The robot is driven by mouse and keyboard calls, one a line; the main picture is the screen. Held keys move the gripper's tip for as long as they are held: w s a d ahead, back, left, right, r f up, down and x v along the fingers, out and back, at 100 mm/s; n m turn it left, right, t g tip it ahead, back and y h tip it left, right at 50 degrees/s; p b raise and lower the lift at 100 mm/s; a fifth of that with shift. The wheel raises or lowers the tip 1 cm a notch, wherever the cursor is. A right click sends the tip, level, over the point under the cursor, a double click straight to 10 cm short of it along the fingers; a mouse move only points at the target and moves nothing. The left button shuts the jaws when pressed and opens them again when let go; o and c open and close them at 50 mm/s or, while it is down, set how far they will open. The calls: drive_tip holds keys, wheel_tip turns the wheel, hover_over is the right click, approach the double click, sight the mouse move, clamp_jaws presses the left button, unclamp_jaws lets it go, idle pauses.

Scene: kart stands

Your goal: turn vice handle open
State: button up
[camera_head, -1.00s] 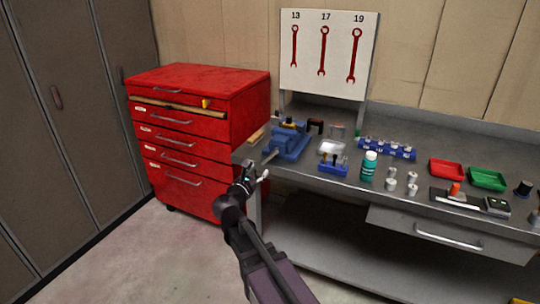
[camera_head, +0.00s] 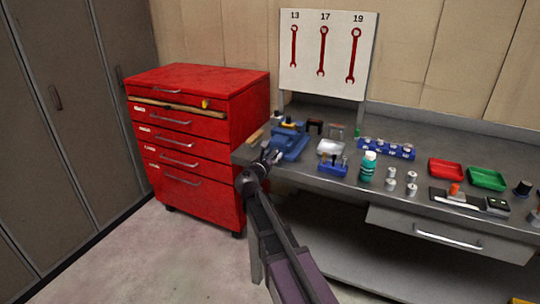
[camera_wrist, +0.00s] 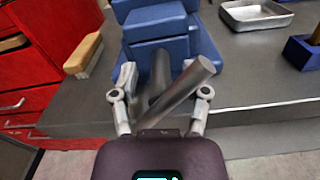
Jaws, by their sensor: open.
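The blue vice (camera_head: 290,140) stands at the left end of the grey workbench. In the wrist view the vice (camera_wrist: 165,28) fills the top middle, and its grey metal handle bar (camera_wrist: 185,88) slants up to the right on the near side. My gripper (camera_head: 270,154) is at the front of the vice in the head view. In the wrist view my gripper (camera_wrist: 164,84) has its two fingers apart, one on each side of the handle. I cannot tell whether either finger touches the bar. In the head view the handle is mostly hidden by my gripper.
A wooden brush or block (camera_wrist: 84,54) lies left of the vice. A metal tray (camera_wrist: 256,14) and a blue holder (camera_head: 333,166) are to its right. The red tool cabinet (camera_head: 190,187) stands close left of the bench (camera_head: 420,195).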

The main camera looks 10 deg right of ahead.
clamp_jaws()
drive_tip(key=shift+a, duration=0.1)
drive_tip(key=shift+w, duration=0.1)
idle(0.3)
drive_tip(key=shift+m, duration=0.4)
drive_tip(key=shift+m, duration=0.6)
drive_tip(key=m, duration=0.4)
drive_tip(key=shift+w+r, duration=0.1)
idle(0.9)
